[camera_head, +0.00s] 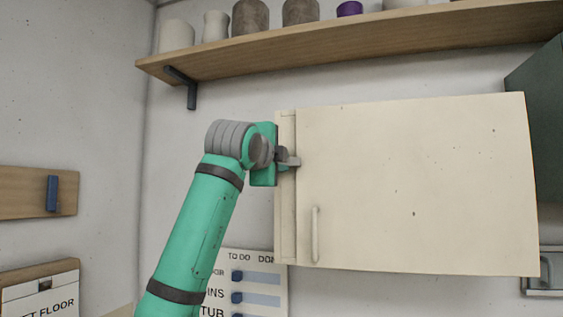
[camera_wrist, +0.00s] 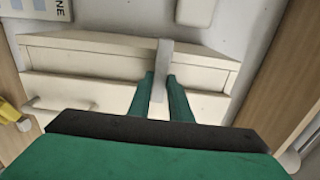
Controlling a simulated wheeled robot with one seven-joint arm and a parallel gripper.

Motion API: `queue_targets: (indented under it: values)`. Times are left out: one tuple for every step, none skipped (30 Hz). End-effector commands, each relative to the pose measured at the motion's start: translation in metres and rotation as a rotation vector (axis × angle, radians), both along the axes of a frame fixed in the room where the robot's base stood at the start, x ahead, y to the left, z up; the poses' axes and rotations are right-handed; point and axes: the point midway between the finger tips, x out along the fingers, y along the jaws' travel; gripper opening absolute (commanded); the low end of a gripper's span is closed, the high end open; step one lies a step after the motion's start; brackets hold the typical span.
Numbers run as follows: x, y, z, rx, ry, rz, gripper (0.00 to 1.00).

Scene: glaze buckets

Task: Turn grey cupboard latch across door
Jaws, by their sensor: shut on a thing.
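The cream cupboard (camera_head: 410,190) hangs on the wall with its door (camera_head: 400,215) closed. The grey latch (camera_head: 292,161) lies about level at the cupboard's left side strip, its tip at or just past the seam to the door. In the wrist view the latch (camera_wrist: 164,55) is a straight grey bar crossing the strip and seam towards the door. My gripper (camera_wrist: 159,98) is shut on it, one green finger on each side. In the head view my gripper (camera_head: 281,156) is at the strip and partly hides the latch's inner end.
The door's bar handle (camera_head: 315,235) is below the latch; it also shows in the wrist view (camera_wrist: 62,105). A wooden shelf (camera_head: 350,45) with several pots runs above the cupboard. A dark green cabinet (camera_head: 540,120) is close on the right. A paper chart (camera_head: 258,285) hangs below left.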

Motion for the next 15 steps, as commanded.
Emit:
queue_targets:
  values:
    - [0.0004, 0.0007, -0.0011, 0.003, 0.001, 0.001, 0.00]
    - [0.0004, 0.0007, -0.0011, 0.004, 0.002, 0.001, 0.00]
    - [0.0004, 0.0007, -0.0011, 0.005, 0.002, 0.001, 0.00]
    - [0.0004, 0.0007, -0.0011, 0.005, 0.002, 0.002, 0.00]
    - [0.0004, 0.0007, -0.0011, 0.004, 0.002, 0.002, 0.00]
    - [0.0004, 0.0007, -0.0011, 0.004, 0.002, 0.002, 0.00]
    - [0.0004, 0.0007, -0.0011, 0.004, 0.002, 0.002, 0.00]
    - [0.0004, 0.0007, -0.0011, 0.004, 0.002, 0.002, 0.00]
    - [0.0004, 0.0007, -0.0011, 0.004, 0.002, 0.002, 0.00]
    - [0.0004, 0.0007, -0.0012, 0.004, 0.002, 0.002, 0.00]
    - [0.0004, 0.0007, -0.0011, 0.004, 0.002, 0.002, 0.25]
    - [0.0004, 0.0007, -0.0011, 0.004, 0.002, 0.001, 0.35]
    - [0.0004, 0.0006, -0.0010, 0.003, 0.001, 0.001, 0.37]
    - [0.0004, 0.0005, -0.0009, 0.003, 0.001, 0.001, 0.37]
    - [0.0004, 0.0005, -0.0008, 0.003, 0.001, 0.001, 0.37]
